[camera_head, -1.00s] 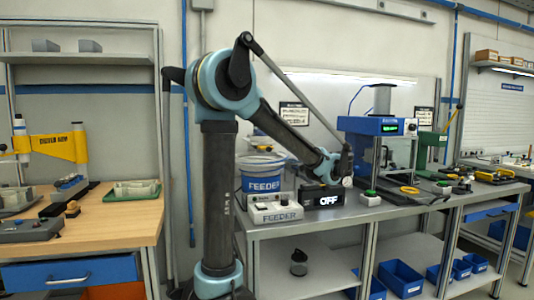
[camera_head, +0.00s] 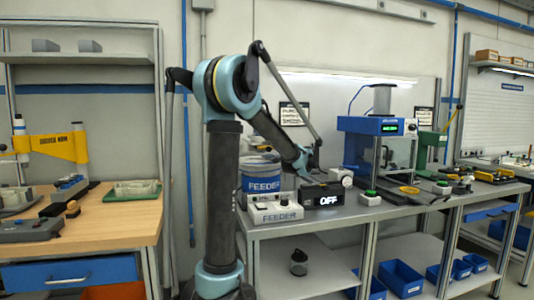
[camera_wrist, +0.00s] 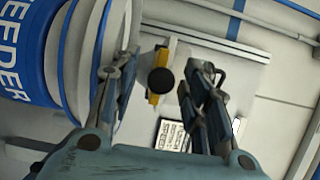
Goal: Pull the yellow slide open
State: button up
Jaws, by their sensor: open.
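The yellow slide (camera_wrist: 153,92) shows in the wrist view as a narrow yellow bar with a round black knob (camera_wrist: 160,81) in front of it. My gripper (camera_wrist: 164,68) is open, with one finger on each side of the knob in the picture. No contact with the knob is visible, and I cannot tell how far the fingers are from it in depth. In the head view the forearm reaches down behind the black OFF display (camera_head: 322,197); the fingers are not clear there, and I cannot make out the slide.
The blue and white FEEDER drum (camera_wrist: 62,50) is close beside the left finger in the wrist view. In the head view the FEEDER control box (camera_head: 275,211) stands before the drum, with the blue press (camera_head: 372,126) to the right.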

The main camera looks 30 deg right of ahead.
jog(key=shift+w+a, duration=0.1)
jog(key=shift+w, duration=0.3)
grip_shut()
jog(key=shift+s, duration=0.15)
jog(key=s, duration=0.2)
jog(key=s+a, duration=0.1)
jog(key=s, duration=0.2)
jog(key=shift+a+f, duration=0.15)
